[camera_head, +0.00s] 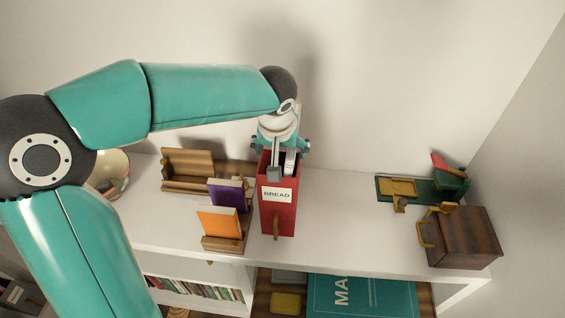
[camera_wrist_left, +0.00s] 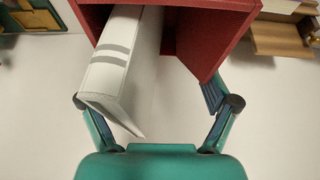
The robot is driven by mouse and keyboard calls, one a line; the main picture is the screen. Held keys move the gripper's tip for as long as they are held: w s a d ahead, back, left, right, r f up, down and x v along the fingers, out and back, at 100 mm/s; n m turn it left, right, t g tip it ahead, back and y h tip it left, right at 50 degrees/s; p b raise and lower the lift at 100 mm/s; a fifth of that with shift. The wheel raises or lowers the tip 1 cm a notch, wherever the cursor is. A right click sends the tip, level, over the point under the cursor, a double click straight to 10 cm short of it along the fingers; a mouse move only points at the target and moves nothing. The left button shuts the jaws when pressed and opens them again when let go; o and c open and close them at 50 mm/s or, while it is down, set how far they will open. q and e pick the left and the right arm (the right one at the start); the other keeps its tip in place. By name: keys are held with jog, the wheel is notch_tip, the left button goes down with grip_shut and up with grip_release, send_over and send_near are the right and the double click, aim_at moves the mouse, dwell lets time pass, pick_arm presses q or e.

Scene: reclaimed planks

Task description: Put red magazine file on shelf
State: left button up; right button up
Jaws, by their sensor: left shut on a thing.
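The red magazine file (camera_head: 279,214) stands upright on or just above the white shelf unit's top, with a "BREAD" label and a brass pull on its front. Whether its base touches the surface cannot be told. My left gripper (camera_head: 283,171) reaches down at its open top and is shut on it. In the left wrist view the red magazine file (camera_wrist_left: 214,28) is at the top between the fingers, with a white grey-striped binder (camera_wrist_left: 122,65) inside it. The left fingertip is partly hidden by the binder. My right gripper is not in view.
Close left stand a wooden holder with a purple book (camera_head: 228,194) and an orange book (camera_head: 219,222). A wooden rack (camera_head: 188,164) and a bowl (camera_head: 112,173) are further left. A brown box (camera_head: 462,238) and a green-yellow item (camera_head: 418,188) sit right. The top between is clear.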

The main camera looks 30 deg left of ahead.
pick_arm(q)
jog(key=shift+f, duration=1.95)
jog(key=o, duration=1.6)
